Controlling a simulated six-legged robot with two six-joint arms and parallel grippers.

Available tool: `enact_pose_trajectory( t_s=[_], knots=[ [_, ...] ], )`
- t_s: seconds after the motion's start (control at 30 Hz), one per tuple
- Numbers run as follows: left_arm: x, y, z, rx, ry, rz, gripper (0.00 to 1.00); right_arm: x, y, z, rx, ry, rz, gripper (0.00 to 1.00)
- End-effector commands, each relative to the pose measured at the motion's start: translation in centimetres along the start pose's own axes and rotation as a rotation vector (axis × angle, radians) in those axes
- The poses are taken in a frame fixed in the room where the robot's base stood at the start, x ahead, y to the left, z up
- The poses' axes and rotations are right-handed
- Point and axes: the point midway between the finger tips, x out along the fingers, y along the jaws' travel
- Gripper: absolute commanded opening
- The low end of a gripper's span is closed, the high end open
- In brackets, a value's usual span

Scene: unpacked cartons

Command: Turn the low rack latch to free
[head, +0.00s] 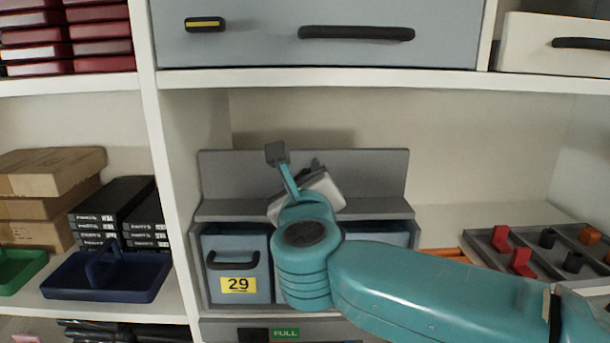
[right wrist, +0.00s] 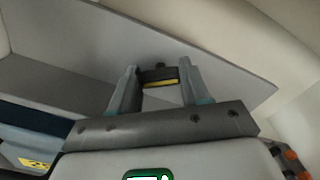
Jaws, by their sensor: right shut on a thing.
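The low rack (head: 370,172) is a grey unit on the shelf with blue drawers and a tall back panel. Its latch (right wrist: 160,75), a small black piece with a yellow stripe, shows between my fingers in the right wrist view. My right gripper (right wrist: 158,88) is shut on the latch, its fingers on either side. In the head view my right gripper (head: 314,166) reaches over the rack's top, and its hand and arm hide most of the latch and part of the drawers. My left gripper is not in view.
A wide drawer (head: 250,40) with its own yellow-striped latch (head: 205,24) is above. A drawer (head: 238,272) marked 29 is in the rack. A grey tray (head: 485,243) with red, black and orange pieces lies right. A blue caddy (head: 140,285) and cartons (head: 50,172) stand left.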

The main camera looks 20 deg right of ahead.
Motion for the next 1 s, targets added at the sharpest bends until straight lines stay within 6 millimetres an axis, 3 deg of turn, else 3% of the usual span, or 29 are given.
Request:
enact_pose_trajectory(
  t_s=[0.7,1.0],
  knots=[
    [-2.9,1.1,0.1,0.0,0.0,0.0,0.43,0.0,0.1,0.2,-0.67,-0.003,0.0,0.16],
    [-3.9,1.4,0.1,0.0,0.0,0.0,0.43,0.0,0.2,0.1,-0.877,-0.004,0.0,0.16]
  ],
)
